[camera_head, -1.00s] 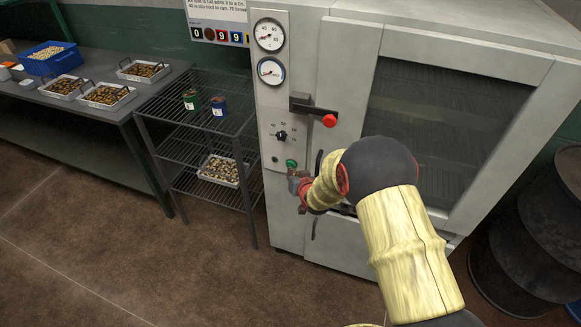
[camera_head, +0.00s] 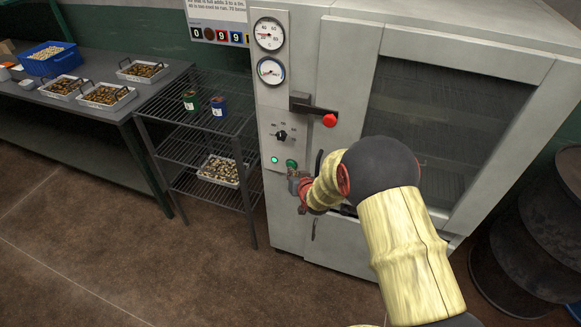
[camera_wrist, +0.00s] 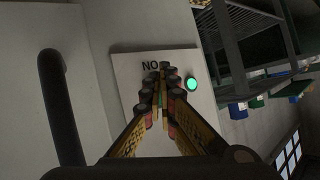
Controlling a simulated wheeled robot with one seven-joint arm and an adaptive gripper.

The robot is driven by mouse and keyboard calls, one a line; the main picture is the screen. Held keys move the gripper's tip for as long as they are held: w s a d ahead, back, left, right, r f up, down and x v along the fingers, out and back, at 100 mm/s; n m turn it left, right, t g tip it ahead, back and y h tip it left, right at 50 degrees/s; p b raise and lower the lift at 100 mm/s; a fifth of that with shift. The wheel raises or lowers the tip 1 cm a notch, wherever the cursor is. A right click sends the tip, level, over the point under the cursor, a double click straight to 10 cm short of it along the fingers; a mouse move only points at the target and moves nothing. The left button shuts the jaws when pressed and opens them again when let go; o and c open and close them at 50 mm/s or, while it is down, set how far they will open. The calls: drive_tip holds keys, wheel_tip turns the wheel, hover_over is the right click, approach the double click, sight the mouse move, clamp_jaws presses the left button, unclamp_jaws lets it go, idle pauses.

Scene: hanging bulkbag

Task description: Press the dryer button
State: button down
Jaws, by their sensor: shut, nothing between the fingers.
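The dryer (camera_head: 340,60) is a large pale cabinet with a control panel (camera_head: 267,125) on its left front. The green dryer button (camera_head: 291,164) is low on this panel. A small indicator lamp (camera_head: 274,160) left of it glows green; it also shows in the wrist view (camera_wrist: 192,85). My gripper (camera_head: 294,177) is at the button, its fingertips just below it in the head view. In the wrist view my gripper (camera_wrist: 165,72) is shut and empty, pointing at the panel and hiding the button. I cannot tell whether the tips touch it.
A red-knobbed door handle (camera_head: 329,121) sticks out above my gripper. A dark bar handle (camera_wrist: 60,105) is close by in the wrist view. A wire rack (camera_head: 205,130) stands left of the dryer, and a dark drum (camera_head: 535,235) stands at right.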

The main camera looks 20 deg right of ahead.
drive_tip(key=shift+a, duration=0.1)
drive_tip(key=shift+s+a, duration=0.55)
drive_tip(key=shift+s, duration=0.25)
drive_tip(key=shift+s+a, duration=0.6)
drive_tip(key=shift+s, duration=0.25)
drive_tip(key=shift+s+a, duration=0.55)
drive_tip(key=shift+s, duration=0.25)
drive_tip(key=shift+f, duration=0.1)
drive_tip(key=s+f+n+g, duration=0.1)
drive_tip(key=s+f+g, duration=0.25)
drive_tip(key=s, duration=0.35)
drive_tip(key=s+f+g, duration=0.2)
drive_tip(key=s+g, duration=0.2)
drive_tip(key=s, duration=0.2)
drive_tip(key=s+r, duration=1.2)
drive_tip(key=r, duration=0.5)
drive_tip(key=s+r+n, duration=0.1)
drive_tip(key=s+r, duration=1.1)
drive_tip(key=r, duration=0.4)
drive_tip(key=shift+s+d+r+t, duration=0.15)
drive_tip(key=shift+s+r+t, duration=0.15)
drive_tip(key=shift+r+t, duration=0.1)
